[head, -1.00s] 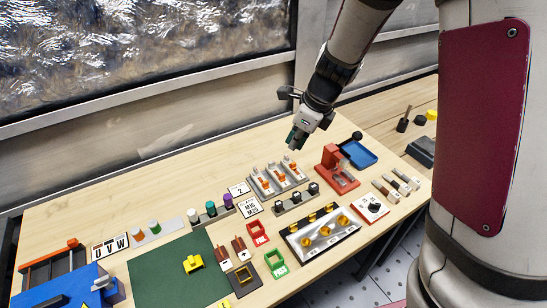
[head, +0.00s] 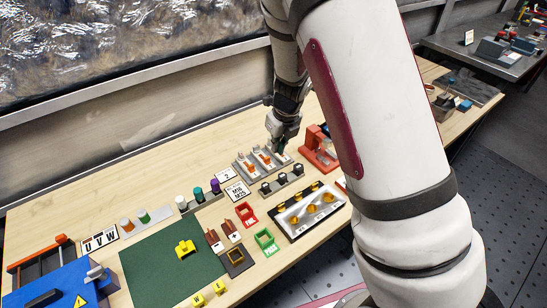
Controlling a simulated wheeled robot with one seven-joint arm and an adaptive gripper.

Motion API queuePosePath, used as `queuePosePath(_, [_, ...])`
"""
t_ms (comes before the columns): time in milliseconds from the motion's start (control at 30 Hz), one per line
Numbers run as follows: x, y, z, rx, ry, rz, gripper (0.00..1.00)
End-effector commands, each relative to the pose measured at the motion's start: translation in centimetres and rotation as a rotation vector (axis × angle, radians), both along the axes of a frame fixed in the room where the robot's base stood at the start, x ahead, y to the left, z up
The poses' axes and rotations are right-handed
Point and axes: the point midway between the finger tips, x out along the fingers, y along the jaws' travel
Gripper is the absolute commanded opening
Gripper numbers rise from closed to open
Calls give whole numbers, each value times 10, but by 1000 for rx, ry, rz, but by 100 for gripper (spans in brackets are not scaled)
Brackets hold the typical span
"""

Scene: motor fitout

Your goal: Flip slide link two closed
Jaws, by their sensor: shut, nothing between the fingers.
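The slide link block (head: 262,164) is a grey unit near the back middle of the table. It has three parallel tracks, each with small orange parts. A white card marked "2" (head: 227,174) stands just left of it. My gripper (head: 279,150) is shut and empty, pointing down at the back of the rightmost track. It hides part of that track, and I cannot tell whether it touches it. The exact positions of the links are too small to tell.
A red press-like fixture (head: 319,148) stands close to the right of my gripper. A tray with gold parts (head: 309,209) is nearer the front.

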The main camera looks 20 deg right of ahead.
Motion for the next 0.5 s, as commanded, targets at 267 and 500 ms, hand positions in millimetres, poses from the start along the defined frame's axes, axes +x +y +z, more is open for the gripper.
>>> queuePosePath(267, [8, 2, -40, 0, 4, -1, 0])
queuePosePath(500, [17, 5, -76, 1, 2, -1, 0])
